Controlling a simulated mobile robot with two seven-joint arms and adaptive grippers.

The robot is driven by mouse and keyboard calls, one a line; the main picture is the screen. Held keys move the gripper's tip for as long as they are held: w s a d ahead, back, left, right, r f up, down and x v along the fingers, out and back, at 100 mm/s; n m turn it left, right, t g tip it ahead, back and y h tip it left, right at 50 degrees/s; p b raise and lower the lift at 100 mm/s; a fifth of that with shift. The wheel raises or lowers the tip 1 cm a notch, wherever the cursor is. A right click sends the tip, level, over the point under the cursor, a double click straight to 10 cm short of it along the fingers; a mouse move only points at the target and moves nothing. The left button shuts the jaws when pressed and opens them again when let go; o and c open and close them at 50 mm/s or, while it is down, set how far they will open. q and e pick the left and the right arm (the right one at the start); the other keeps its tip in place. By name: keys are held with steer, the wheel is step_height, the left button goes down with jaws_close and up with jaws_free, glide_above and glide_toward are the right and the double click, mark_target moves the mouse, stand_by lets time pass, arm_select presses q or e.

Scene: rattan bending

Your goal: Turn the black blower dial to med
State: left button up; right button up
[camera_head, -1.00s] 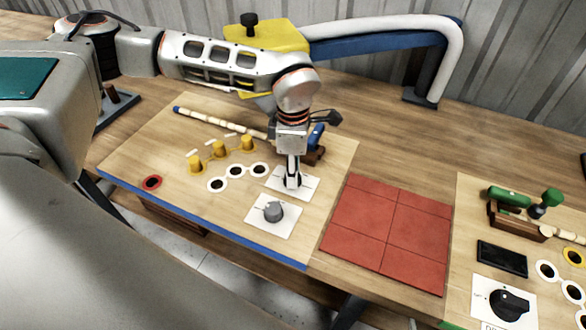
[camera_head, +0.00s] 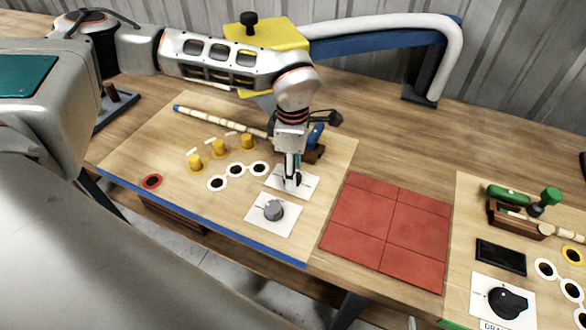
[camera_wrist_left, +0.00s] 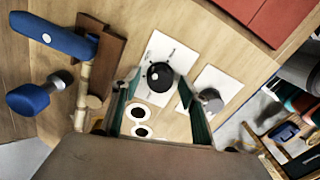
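The black dial (camera_wrist_left: 160,76) sits on a white plate (camera_wrist_left: 150,112) in the left wrist view. In the head view the fingers mostly hide this dial, and its plate (camera_head: 309,183) shows around them. My left gripper (camera_head: 292,182) points down over that plate. In the left wrist view the left gripper's fingers (camera_wrist_left: 157,84) are apart, one on each side of the black dial, with gaps visible. I cannot tell the dial's exact setting. The right gripper is in neither view.
A grey dial (camera_head: 273,210) on its own white plate is close in front. Yellow pegs (camera_head: 219,149) and white rings (camera_head: 236,171) lie left. A blue-handled tool (camera_head: 316,136) stands behind. Red tiles (camera_head: 385,230) lie right. Another black dial (camera_head: 508,302) is on the right board.

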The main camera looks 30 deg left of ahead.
arm_select(q)
step_height(320, 180, up, 12)
stand_by(0.6)
stand_by(0.5)
